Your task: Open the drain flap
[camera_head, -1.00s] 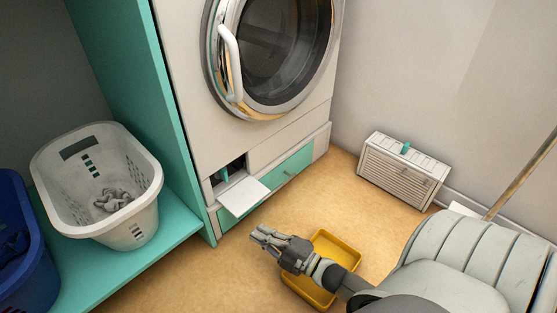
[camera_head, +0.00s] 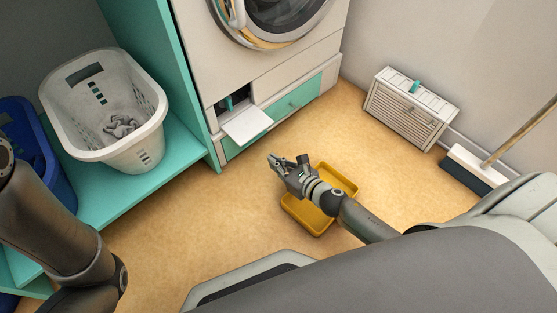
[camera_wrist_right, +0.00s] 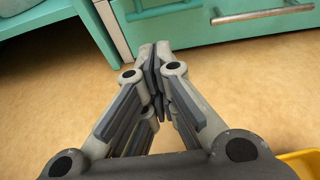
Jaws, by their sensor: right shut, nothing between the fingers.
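The drain flap (camera_head: 247,125) is a white panel at the lower left of the white washing machine (camera_head: 300,62). It is folded down and out, and a dark opening (camera_head: 228,104) with a teal part inside shows behind it. My right gripper (camera_head: 272,161) is shut and empty, over the floor in front of the flap and apart from it. In the right wrist view its fingers (camera_wrist_right: 155,52) meet at the tips, pointing towards a teal drawer front (camera_wrist_right: 205,25) with a metal handle. My left arm shows at the left, but its gripper is out of view.
A yellow tray (camera_head: 308,213) lies on the floor beneath my right arm. A white laundry basket (camera_head: 150,150) and a blue basket (camera_head: 60,178) stand at the left. A slatted white unit (camera_head: 405,113) and a broom (camera_head: 470,168) are at the right.

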